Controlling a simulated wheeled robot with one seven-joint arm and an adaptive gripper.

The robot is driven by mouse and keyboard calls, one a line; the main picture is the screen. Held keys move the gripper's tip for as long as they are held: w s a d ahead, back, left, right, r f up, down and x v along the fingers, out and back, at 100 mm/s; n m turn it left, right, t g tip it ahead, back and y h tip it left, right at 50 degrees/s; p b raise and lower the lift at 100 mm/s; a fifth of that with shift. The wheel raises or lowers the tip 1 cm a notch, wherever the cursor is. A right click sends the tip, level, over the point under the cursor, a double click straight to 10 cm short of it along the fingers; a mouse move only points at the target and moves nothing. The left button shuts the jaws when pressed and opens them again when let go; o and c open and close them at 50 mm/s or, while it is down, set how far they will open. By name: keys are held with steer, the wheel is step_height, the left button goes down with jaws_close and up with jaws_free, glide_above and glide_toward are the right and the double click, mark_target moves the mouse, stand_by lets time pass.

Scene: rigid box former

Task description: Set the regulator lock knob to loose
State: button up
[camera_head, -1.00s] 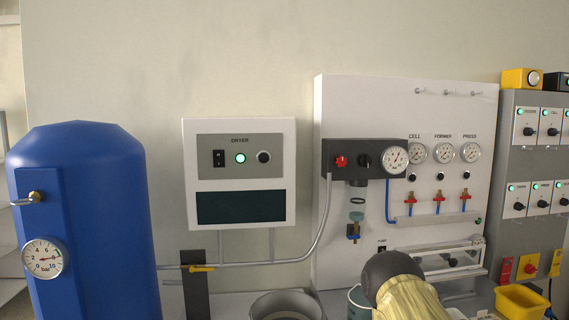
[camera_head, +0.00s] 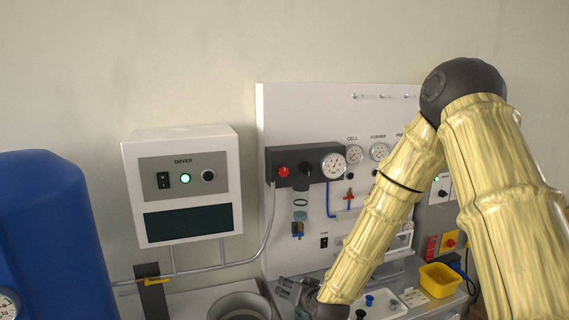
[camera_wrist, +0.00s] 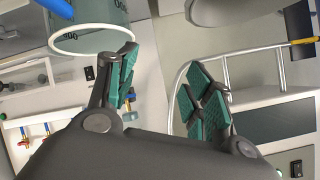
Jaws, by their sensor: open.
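The dark regulator block (camera_head: 277,158) is on the white panel in the head view. It carries a red knob (camera_head: 283,172), a black knob (camera_head: 306,169) and a round gauge (camera_head: 333,165) at its right end. Which knob is the lock knob, and its setting, I cannot read. My gripper (camera_head: 293,287) is low in front of the panel, well below the block and apart from it. In the wrist view my gripper (camera_wrist: 163,92) is open, with nothing between its green-padded fingers. The regulator knobs are not clearly visible there.
The dryer box (camera_head: 188,235) hangs left of the panel. A grey round container (camera_head: 240,306) stands left of my gripper. A yellow bin (camera_head: 440,280) is at the right. My arm covers the panel's right part. Space before the regulator block is clear.

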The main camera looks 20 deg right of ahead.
steer(key=w+d+r+m+t, duration=0.1)
steer(key=w+r+t, duration=0.15)
steer(key=r, duration=0.65)
steer(key=w+d+r+t, duration=0.1)
steer(key=w+r, duration=0.3)
steer(key=r, duration=0.4)
steer(key=m+t, duration=0.2)
glide_toward(285, 173)
steer(key=shift+h, duration=0.3)
steer(key=shift+w+a+p, duration=0.15)
steer(key=shift+w+p, duration=1.15)
steer(key=shift+w, duration=1.05)
steer(key=shift+w+a+p, duration=0.2)
steer(key=shift+w+p, duration=1.1)
steer(key=shift+w, duration=1.05)
steer(key=shift+c, duration=0.2)
steer(key=c, duration=1)
steer(key=shift+a+f, duration=0.1)
steer(key=shift+a, duration=0.05)
steer(key=shift+n, duration=0.3)
